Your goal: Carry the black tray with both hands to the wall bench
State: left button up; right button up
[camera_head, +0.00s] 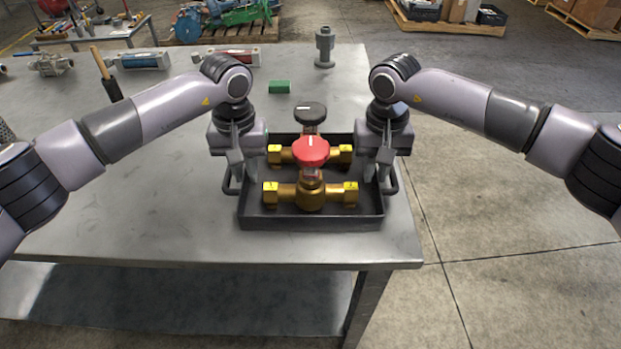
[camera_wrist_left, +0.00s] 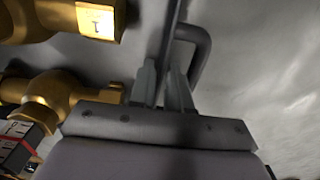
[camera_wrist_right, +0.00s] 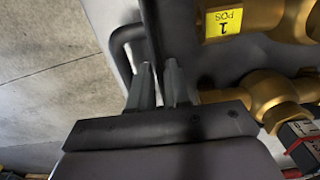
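The black tray (camera_head: 310,224) is level near the front right edge of the grey metal table and appears to rest on it. It holds two brass valves, one with a red knob (camera_head: 311,151) and one with a black knob (camera_head: 310,111). My left gripper (camera_head: 238,178) is shut on the tray's left wall, beside its side handle (camera_wrist_left: 205,50). My right gripper (camera_head: 377,176) is shut on the right wall, beside the other handle (camera_wrist_right: 122,48). In both wrist views the wall runs between the fingers. I cannot tell which distant bench is the wall bench.
On the metal table (camera_head: 150,225) are a green block (camera_head: 279,87), a grey fitting (camera_head: 324,47) and a wooden-handled tool (camera_head: 104,72). Another bench (camera_head: 90,34) stands at the far left. Loaded pallets (camera_head: 445,22) stand behind. Open concrete floor (camera_head: 500,240) lies to the right.

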pick_arm(q)
grip_shut()
pick_arm(e)
grip_shut()
pick_arm(q)
jog(key=shift+w+r, duration=0.1)
jog(key=shift+r, duration=0.05)
pick_arm(e)
jog(key=shift+w+r, duration=0.1)
jog(key=shift+r, duration=0.05)
pick_arm(q)
jog(key=shift+r, duration=0.1)
pick_arm(e)
jog(key=shift+r, duration=0.1)
